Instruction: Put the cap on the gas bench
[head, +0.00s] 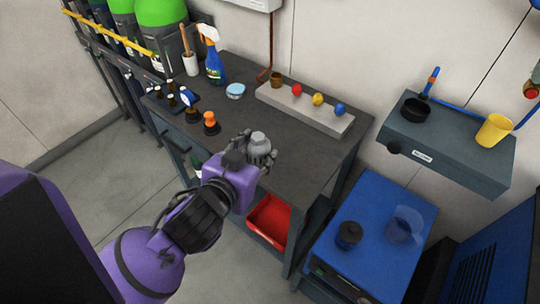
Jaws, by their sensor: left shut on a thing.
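A dark grey bench (240,122), which I take to be the gas bench, stands in the middle of the head view, beside the gas cylinders. My left gripper (256,150) is at the bench's front edge, shut on a light grey, rounded cap (259,139) with a narrower top. The fingers hide part of the cap. I cannot tell whether the cap touches the bench top or is held above it. My right gripper is not in view.
A pale block with coloured knobs (305,108) lies along the bench's back. A spray bottle (212,57), a blue-lidded tub (235,91) and an orange-topped item (210,122) stand at left. The bench top right of the gripper is clear. A red bin (269,220) sits below.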

